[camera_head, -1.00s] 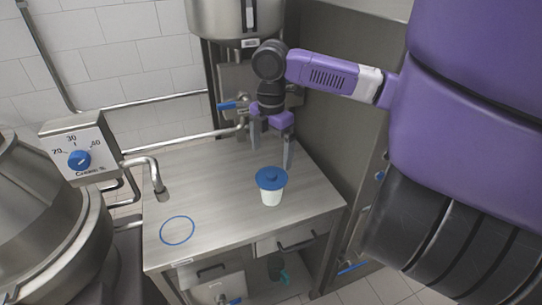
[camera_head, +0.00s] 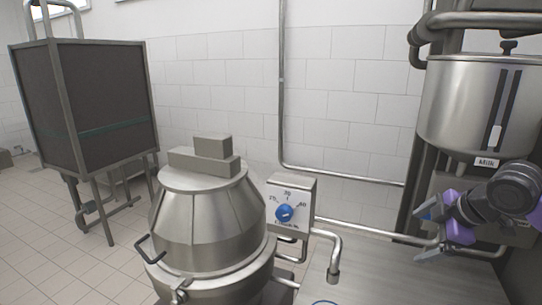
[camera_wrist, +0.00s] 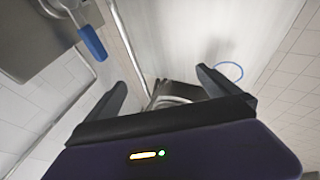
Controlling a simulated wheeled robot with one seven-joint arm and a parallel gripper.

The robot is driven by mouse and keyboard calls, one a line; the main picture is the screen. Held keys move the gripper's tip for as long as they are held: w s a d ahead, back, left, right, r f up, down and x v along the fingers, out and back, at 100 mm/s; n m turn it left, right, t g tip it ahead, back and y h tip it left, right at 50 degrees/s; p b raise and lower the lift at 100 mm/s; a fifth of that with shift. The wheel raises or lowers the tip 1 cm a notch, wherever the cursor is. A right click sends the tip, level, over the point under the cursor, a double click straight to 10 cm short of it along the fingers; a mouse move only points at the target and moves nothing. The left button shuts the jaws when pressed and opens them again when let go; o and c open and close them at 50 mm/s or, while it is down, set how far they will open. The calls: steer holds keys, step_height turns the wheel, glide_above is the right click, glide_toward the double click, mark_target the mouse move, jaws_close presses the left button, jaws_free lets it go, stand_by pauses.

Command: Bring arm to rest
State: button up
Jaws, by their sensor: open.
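My gripper (camera_head: 428,231) is at the right of the head view, in front of the Milk tank's lower part and above the steel table (camera_head: 385,280). Its two fingers point left, spread apart with nothing between them. The wrist view also shows my gripper (camera_wrist: 160,82) open and empty. The white cup with the blue lid is in neither current view.
The Milk tank (camera_head: 470,105) stands behind my arm. A dial box (camera_head: 290,205) and a steel kettle (camera_head: 210,225) are left of the table. A spout (camera_head: 333,262) overhangs the table. The wrist view shows a blue handle (camera_wrist: 92,42) and a blue ring (camera_wrist: 229,71).

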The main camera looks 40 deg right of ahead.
steer(key=w+a+r+m+t, duration=0.1)
steer(key=w+a+r+t, duration=0.3)
steer(key=w+r, duration=0.25)
steer(key=w+a+r+m+t, duration=0.1)
steer(key=w+a+r+t, duration=0.4)
steer(key=w, duration=0.3)
steer(key=w+a+r+m+t+h, duration=0.1)
steer(key=a+r+m+t+h, duration=0.3)
steer(key=a+r+m+t, duration=0.4)
steer(key=s+a+f+m+g+h, duration=0.2)
steer(key=s+a+f+m+g, duration=0.1)
steer(key=s+a+f, duration=0.5)
steer(key=s+a+f+m+g+h, duration=0.2)
steer(key=s+a+f+m, duration=0.25)
steer(key=a+f, duration=0.4)
steer(key=s+a+f+n+g+y, duration=0.2)
steer(key=s+a+f+n+y, duration=0.3)
steer(key=s+f, duration=0.2)
steer(key=s+a+f+n+g+y, duration=0.1)
steer(key=s+a+f+n+y, duration=0.4)
steer(key=s+f, duration=0.3)
steer(key=s+a, duration=0.1)
steer(key=s, duration=0.2)
steer(key=shift+s+g+y, duration=0.4)
